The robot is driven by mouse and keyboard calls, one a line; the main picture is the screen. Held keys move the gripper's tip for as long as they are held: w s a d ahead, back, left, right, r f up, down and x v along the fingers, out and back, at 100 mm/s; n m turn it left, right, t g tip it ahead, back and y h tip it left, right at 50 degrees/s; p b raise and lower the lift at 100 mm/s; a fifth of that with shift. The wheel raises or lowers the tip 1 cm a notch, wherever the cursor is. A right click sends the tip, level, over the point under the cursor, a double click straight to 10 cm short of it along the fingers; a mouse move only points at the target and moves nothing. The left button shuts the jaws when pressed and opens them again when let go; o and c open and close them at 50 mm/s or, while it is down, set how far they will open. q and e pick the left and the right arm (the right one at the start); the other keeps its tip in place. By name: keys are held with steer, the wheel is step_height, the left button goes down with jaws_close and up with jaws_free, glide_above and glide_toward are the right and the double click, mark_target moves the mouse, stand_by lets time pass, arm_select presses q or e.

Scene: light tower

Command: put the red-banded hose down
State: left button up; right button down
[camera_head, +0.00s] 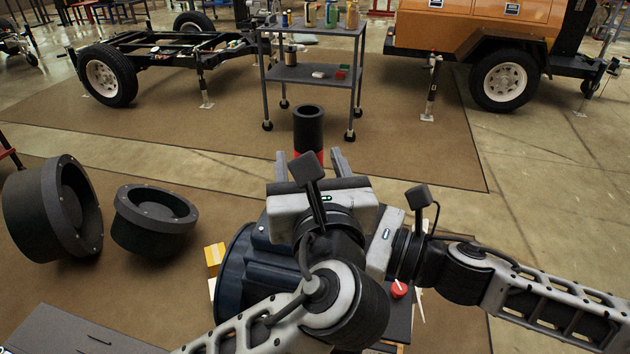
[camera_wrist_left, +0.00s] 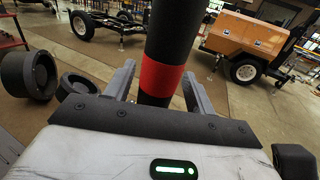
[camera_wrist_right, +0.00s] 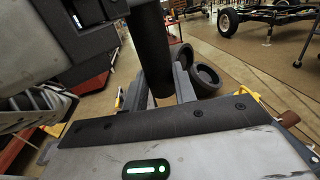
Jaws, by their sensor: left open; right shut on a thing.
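The red-banded hose (camera_head: 309,124) is a black tube standing roughly upright, with an open top end and a red band (camera_wrist_left: 161,77). My left gripper (camera_head: 310,160) is open, its two fingers on either side of the hose near the red band in the left wrist view. My right gripper (camera_wrist_right: 158,85) is shut on a black tube in the right wrist view, which appears to be the same hose; no band shows there. In the head view, the right fingers and lower hose are hidden behind my left wrist.
A dark blue round machine housing (camera_head: 235,272) is close below my wrists. A yellow box (camera_head: 214,258) is beside the housing. A grey cart (camera_head: 312,76) stands beyond the hose.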

arm_select(q)
steer(key=shift+w, duration=0.2)
steer(key=c, duration=1.1)
arm_select(e)
steer(key=c, duration=1)
jaws_free()
steer(key=shift+c, duration=0.2)
